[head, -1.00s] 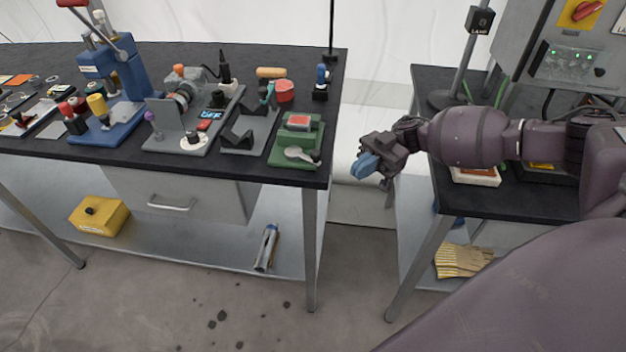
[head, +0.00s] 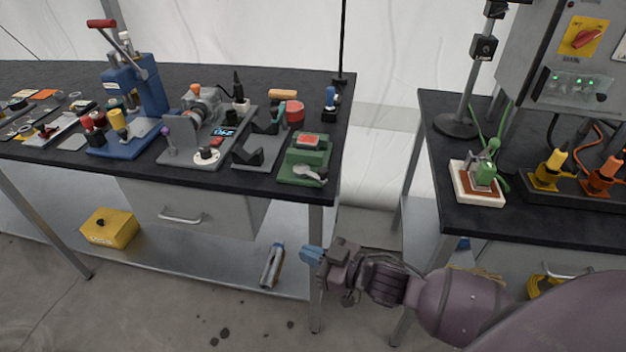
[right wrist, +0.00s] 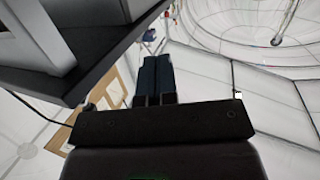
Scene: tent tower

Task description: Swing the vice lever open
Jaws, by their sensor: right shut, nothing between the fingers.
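A green vice-like fixture (head: 304,158) with a red top stands at the front right corner of the left workbench. A grey lever (head: 309,173) lies across its front, turned toward the right. My right gripper (head: 312,256) is below the bench top, in front of the bench's right end. It is well below the lever and apart from it. Its blue fingers are together and empty, also in the right wrist view (right wrist: 153,80). The wrist view shows neither fixture nor lever clearly. My left gripper is not in view.
The bench top's front edge (head: 240,190) lies above my right gripper. A motor fixture (head: 202,135) and a blue press (head: 135,95) stand left of the green fixture. The right bench (head: 470,218) holds a green clamp (head: 486,172) on a white-edged base. A gap separates the benches.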

